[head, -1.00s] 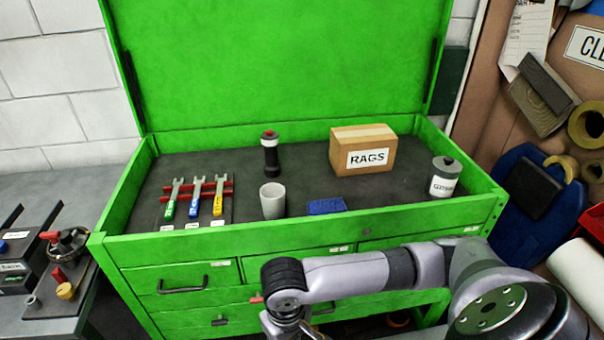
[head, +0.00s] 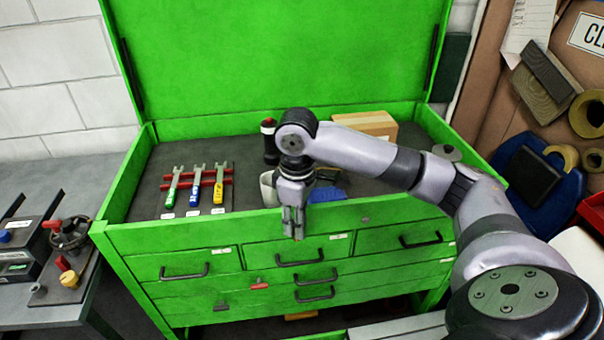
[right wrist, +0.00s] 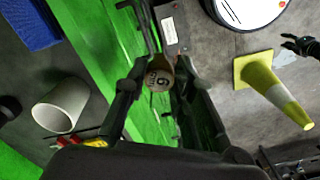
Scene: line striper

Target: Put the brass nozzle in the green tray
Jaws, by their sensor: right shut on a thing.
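My right gripper (head: 293,228) hangs pointing down in front of the front wall of the green tray (head: 240,228), the open top of a green tool chest. It is shut on the brass nozzle, a small round brownish piece whose end, marked with a 6, shows between the fingers in the right wrist view (right wrist: 159,80). In the head view the fingers mostly hide the nozzle. A small dark claw-like shape at the right edge of the right wrist view may be my left gripper (right wrist: 300,45); its fingers are too small to judge.
Bare dark floor shows left of the wrenches. The raised lid (head: 280,60) stands behind.

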